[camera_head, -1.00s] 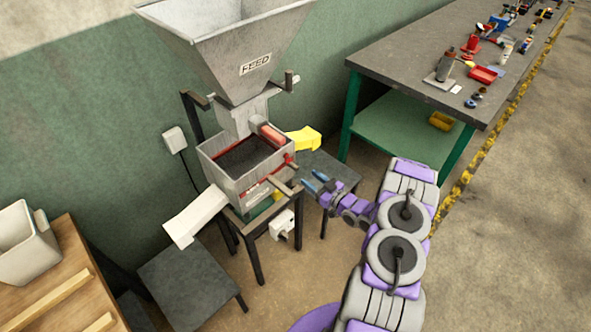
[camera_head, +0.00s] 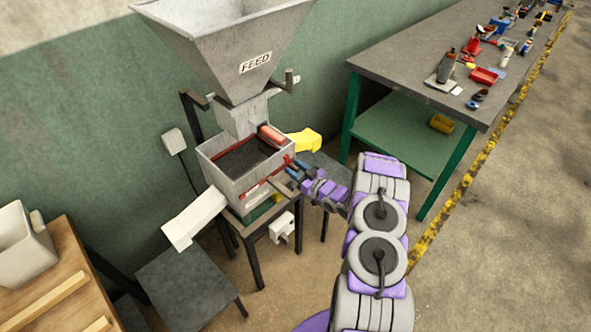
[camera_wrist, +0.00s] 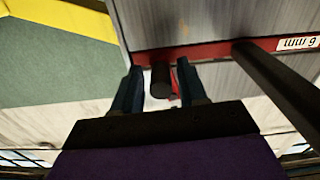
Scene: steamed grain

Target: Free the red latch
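My gripper (camera_head: 294,169) is at the right wall of the grey sieve box (camera_head: 229,184) under the feed hopper. In the wrist view my gripper (camera_wrist: 160,88) is open, with one blue finger on each side of a short dark cylindrical knob (camera_wrist: 160,80). Gaps show between the knob and both fingers. A small red piece (camera_wrist: 174,89), seemingly part of the red latch, shows just right of the knob and is mostly hidden. A red strip (camera_wrist: 205,52) with a "6 mm" label runs along the box wall. In the head view my fingers hide the latch.
A dark bar (camera_wrist: 285,85) crosses close to the right of my gripper. A yellow spout (camera_head: 304,141) sticks out behind the box. A white chute (camera_head: 194,218) is at the left. A workbench (camera_head: 400,72) stands at the right, with open floor before it.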

